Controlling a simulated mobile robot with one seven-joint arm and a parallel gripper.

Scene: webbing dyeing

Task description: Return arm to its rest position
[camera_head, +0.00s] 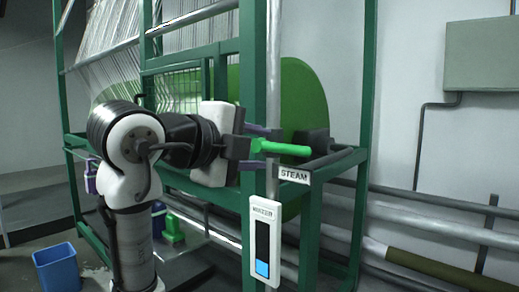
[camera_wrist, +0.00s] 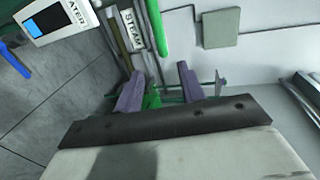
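My gripper (camera_head: 262,145) is at the end of my outstretched arm, pointing right in front of the green frame in the head view. Its two purple fingers (camera_wrist: 160,85) are spread apart in the wrist view, so it is open. A bright green lever handle (camera_head: 285,148) lies level at the fingers in the head view, its free end sticking out to the right. I cannot tell whether the fingers touch it. A STEAM label (camera_head: 294,175) is just below the handle; it also shows in the wrist view (camera_wrist: 132,29).
The green frame (camera_head: 369,75) and metal pipes (camera_head: 430,226) stand close around my arm. A WATER gauge panel (camera_head: 264,241) hangs below the gripper. A blue bin (camera_head: 57,268) is on the floor at lower left. A grey wall box (camera_head: 482,55) is at upper right.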

